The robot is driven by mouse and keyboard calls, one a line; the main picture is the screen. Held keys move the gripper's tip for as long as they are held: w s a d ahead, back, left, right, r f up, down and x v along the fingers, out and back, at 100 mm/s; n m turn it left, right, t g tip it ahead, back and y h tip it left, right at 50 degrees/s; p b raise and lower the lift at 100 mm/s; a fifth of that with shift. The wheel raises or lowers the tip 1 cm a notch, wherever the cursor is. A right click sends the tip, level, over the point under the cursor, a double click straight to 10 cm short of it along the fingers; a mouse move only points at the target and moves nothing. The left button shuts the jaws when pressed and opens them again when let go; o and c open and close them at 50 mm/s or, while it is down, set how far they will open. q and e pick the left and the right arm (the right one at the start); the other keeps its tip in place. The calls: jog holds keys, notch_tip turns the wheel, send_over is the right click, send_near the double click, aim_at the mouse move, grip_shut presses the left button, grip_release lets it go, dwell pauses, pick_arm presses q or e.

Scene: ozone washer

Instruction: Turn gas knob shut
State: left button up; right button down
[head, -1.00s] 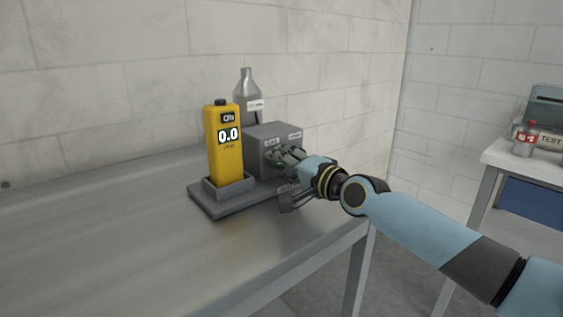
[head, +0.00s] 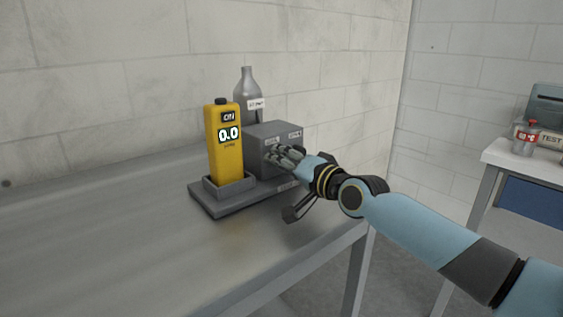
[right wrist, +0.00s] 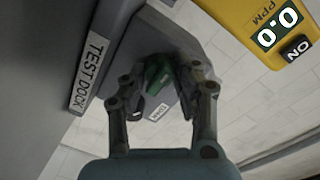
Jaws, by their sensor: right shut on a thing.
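The gas knob (right wrist: 158,73) is green and sits between the two fingers of my right gripper (right wrist: 162,82) in the right wrist view. My right gripper (head: 284,157) is shut on it at the front of a grey box (head: 266,140) in the head view, where the fingers hide the knob. Small labels on the box are too blurred to read for certain. A yellow gas meter (head: 225,160) stands upright in a holder left of the box; it reads 0.0 and ON. My left gripper is not in view.
A grey bottle (head: 246,90) stands behind the box. The TEST DOCK label (right wrist: 90,70) shows on the dock's edge in the right wrist view. The metal table (head: 110,235) is clear at left and front.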

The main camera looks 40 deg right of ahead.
jog(key=shift+f, duration=0.1)
jog(key=c, duration=1)
grip_release()
jog(key=shift+s+d+r, duration=0.15)
jog(key=shift+s, duration=1.75)
jog(key=shift+s+d+r, duration=0.15)
jog(key=shift+s, duration=1.75)
